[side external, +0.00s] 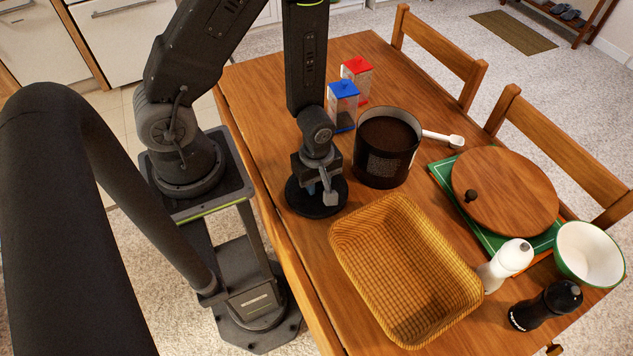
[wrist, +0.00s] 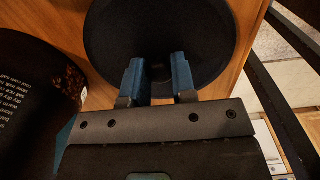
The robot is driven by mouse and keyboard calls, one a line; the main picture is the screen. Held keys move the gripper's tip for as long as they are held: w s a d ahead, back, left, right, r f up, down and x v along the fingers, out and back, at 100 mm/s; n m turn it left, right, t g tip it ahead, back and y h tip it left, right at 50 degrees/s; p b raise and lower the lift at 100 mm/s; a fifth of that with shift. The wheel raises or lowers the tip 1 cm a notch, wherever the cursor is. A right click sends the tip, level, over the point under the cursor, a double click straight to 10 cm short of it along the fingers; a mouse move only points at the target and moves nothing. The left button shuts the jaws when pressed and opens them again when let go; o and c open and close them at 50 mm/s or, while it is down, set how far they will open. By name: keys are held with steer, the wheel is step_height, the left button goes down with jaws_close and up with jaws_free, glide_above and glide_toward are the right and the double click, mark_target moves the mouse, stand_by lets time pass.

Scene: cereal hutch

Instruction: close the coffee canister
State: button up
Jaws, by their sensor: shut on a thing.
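The coffee canister (side external: 358,162) stands upright and open on the table, full of dark grounds. Its dark, printed side also shows at the left of the wrist view (wrist: 28,105). A round black lid (side external: 299,203) lies on the table just left of the canister, apart from it. In the wrist view the lid (wrist: 112,30) fills the upper middle. My gripper (side external: 320,187) points down over the lid's middle. Its blue fingertips (wrist: 160,72) are shut on the lid's grip, which is dark and mostly hidden between them. The lid appears to rest on the table.
A white scoop (side external: 444,138) lies right of the canister. Blue-topped (side external: 343,91) and red-topped (side external: 357,67) containers stand behind it. A wicker basket (side external: 345,250) is in front. A round wooden board (side external: 505,190), white shaker (side external: 508,262), black shaker (side external: 545,305) and bowl (side external: 590,253) are right.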

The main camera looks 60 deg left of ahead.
step_height(320, 180, up, 24)
steer(key=w+n, duration=0.1)
steer(key=w, duration=1.6)
step_height(320, 180, down, 10)
steer(key=shift+w+a+f, duration=0.15)
steer(key=shift+w+f, duration=0.05)
steer(key=shift+w, duration=0.15)
steer(key=shift+f, duration=0.5)
stand_by(2.4)
steer(key=o, duration=1.2)
steer(key=shift+o, duration=0.2)
